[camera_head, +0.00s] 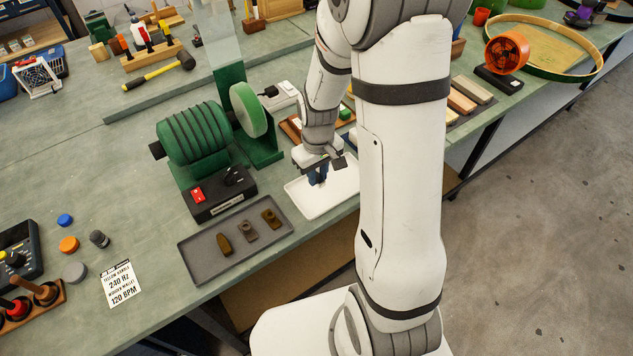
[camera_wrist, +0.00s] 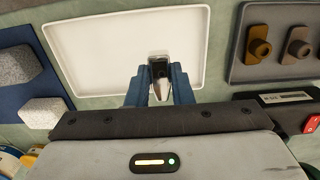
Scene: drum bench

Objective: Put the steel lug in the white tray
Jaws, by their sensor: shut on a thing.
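My gripper (camera_head: 318,178) is over the left part of the white tray (camera_head: 341,190) in the head view. In the wrist view its blue fingers (camera_wrist: 160,88) are shut on the steel lug (camera_wrist: 158,68), a small grey metal piece with a dark hole. The lug shows between the fingertips against the white tray (camera_wrist: 92,55), near the tray's edge. The fingers hide part of the lug. Whether the lug touches the tray floor I cannot tell. The visible tray floor is otherwise empty.
A grey tray (camera_head: 203,268) with three brownish metal parts lies to the left. A green motor-like drum (camera_head: 193,133) and a light green wheel (camera_head: 248,110) stand behind it. Grey blocks (camera_wrist: 42,112) on a blue mat lie at left in the wrist view.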

